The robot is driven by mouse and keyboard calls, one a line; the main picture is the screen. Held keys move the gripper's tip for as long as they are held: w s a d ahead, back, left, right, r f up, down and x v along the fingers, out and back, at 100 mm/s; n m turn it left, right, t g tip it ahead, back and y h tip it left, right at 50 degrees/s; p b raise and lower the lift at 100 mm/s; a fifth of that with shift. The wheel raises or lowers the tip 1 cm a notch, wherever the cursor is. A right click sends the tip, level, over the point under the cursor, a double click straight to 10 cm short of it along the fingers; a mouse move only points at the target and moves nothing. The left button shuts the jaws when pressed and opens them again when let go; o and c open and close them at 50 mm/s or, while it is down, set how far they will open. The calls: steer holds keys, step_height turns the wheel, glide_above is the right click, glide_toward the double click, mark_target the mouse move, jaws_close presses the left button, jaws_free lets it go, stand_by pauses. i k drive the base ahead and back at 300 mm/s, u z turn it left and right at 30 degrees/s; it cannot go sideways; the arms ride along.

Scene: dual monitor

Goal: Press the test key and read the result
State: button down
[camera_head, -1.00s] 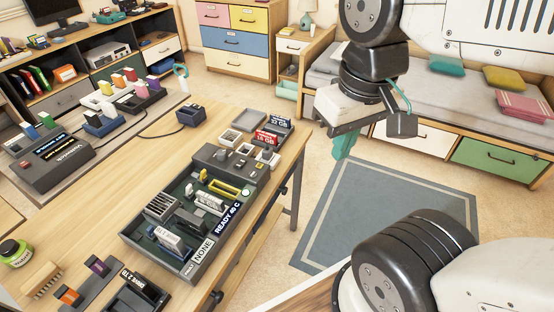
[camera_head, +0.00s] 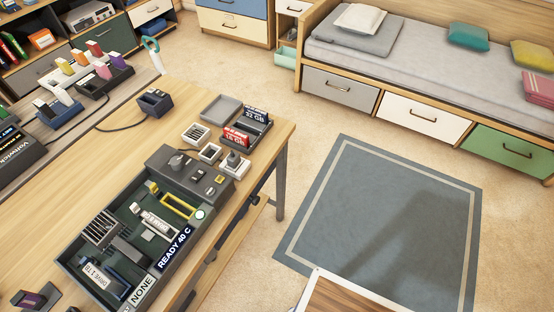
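A dark green test bench tray (camera_head: 72,262) sits on the wooden desk. Its grey control panel (camera_head: 167,176) at the back has a round knob (camera_head: 177,160), small dark keys (camera_head: 197,174) and a yellowish key (camera_head: 220,179); I cannot tell which is the test key. A display strip (camera_head: 174,248) reads "READY 40 C", and a smaller plate (camera_head: 142,292) beside it reads "NONE". The tray holds a drive marked "1 TB" (camera_head: 98,275), another labelled drive (camera_head: 158,224), a finned block (camera_head: 102,229) and a yellow frame (camera_head: 178,206). My gripper is out of view.
Behind the panel stand a holder with a red "16 GB" module (camera_head: 236,136) and a blue "32 GB" module (camera_head: 256,115), and an empty grey tray (camera_head: 222,108). A blue-grey mat (camera_head: 390,230) covers clear floor right of the desk (camera_head: 200,95). A daybed (camera_head: 425,75) stands behind.

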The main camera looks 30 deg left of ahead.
mark_target(219, 179)
steer(key=z, duration=0.1)
steer(key=k, duration=1.2)
steer(key=u, duration=1.2)
steer(key=i, duration=0.5)
steer(key=u, duration=0.05)
